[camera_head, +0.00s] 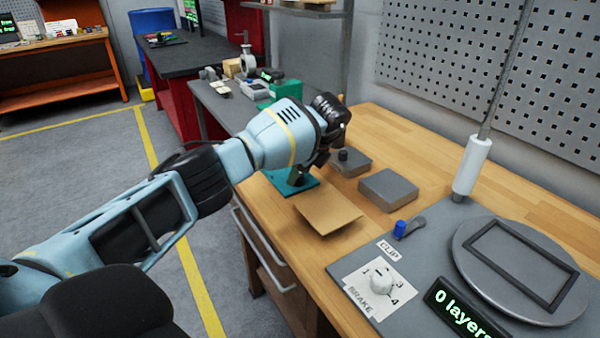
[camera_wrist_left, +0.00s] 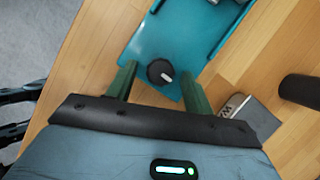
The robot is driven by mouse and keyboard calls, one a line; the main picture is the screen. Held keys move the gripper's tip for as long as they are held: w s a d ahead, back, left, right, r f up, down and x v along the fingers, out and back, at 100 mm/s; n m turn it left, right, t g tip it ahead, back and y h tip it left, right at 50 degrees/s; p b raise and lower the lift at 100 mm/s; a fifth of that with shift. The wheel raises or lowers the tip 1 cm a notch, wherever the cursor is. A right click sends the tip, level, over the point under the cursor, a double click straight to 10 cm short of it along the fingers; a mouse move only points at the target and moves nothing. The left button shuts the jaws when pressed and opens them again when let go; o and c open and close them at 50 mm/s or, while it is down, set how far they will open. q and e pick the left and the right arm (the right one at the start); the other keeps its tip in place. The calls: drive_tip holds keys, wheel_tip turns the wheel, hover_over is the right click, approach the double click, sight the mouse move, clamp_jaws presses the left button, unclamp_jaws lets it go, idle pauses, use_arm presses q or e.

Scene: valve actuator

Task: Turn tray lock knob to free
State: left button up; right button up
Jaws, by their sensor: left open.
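The teal tray (camera_head: 308,184) lies on the wooden bench, partly hidden behind my left arm in the head view. In the left wrist view the tray (camera_wrist_left: 180,30) shows raised edges and a round black knob (camera_wrist_left: 160,71) with a white pointer mark near its close end. The pointer is angled toward the lower right of that view. My left gripper (camera_wrist_left: 159,76) is open, with one green finger on each side of the knob. Whether the fingers touch the knob cannot be told. In the head view my left gripper (camera_head: 305,168) is over the tray. My right gripper is not in view.
A brown board (camera_head: 328,213) lies close to the tray. Grey blocks (camera_head: 388,190) stand to its right. A grey panel carries a white brake dial (camera_head: 381,281), a blue clip (camera_head: 400,228), a round turntable (camera_head: 470,262) and a "0 layers" display (camera_head: 462,310).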

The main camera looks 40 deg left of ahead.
use_arm(q)
drive_tip(key=v, duration=0.7)
drive_tip(key=shift+d, duration=0.1)
idle(0.4)
